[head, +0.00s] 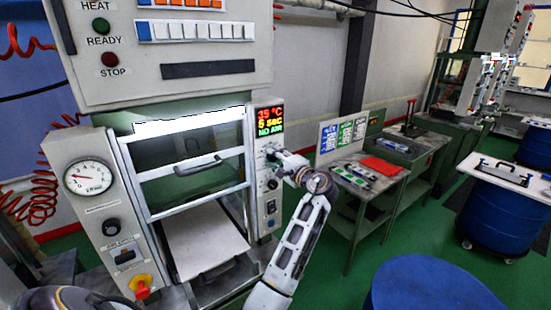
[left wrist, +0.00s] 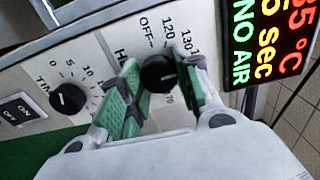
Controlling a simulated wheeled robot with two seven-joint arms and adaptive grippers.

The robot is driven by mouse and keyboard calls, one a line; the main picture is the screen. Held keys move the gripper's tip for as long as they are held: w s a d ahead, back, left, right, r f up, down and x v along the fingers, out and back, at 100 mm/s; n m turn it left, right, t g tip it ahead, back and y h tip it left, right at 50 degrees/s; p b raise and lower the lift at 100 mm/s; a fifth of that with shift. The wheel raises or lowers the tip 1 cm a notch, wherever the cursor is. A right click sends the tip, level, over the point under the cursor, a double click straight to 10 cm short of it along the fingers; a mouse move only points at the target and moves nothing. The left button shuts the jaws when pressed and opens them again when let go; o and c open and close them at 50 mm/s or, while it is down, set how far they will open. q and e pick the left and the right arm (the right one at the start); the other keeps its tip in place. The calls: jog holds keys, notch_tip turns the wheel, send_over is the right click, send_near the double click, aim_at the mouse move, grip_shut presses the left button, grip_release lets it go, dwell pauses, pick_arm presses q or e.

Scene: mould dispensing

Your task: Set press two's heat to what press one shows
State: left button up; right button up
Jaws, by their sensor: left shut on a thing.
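The press in front of me has a side panel with a lit display (head: 270,118) reading about 35 °C, a seconds line and NO AIR. The display also shows at the right of the left wrist view (left wrist: 268,40). Below it, my left gripper (head: 272,154) is at the panel. In the left wrist view, its green-padded fingers (left wrist: 160,88) are shut around the black heat knob (left wrist: 157,74), whose dial is marked OFF, 120, 130 and more. Fingers cover part of the scale; I cannot tell the exact setting. My right gripper is not in view.
A timer knob (left wrist: 68,98) and an ON/OFF switch (left wrist: 18,110) sit beside the heat knob. The press has a handled door (head: 185,167), a pressure gauge (head: 88,176) and a red stop button (head: 141,288). A side table (head: 352,158) and a blue drum (head: 430,285) stand right.

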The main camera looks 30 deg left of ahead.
pick_arm(q)
jog(key=o, duration=1)
jog(key=shift+w, duration=0.1)
jog(key=v, duration=0.7)
jog(key=shift+d, duration=0.3)
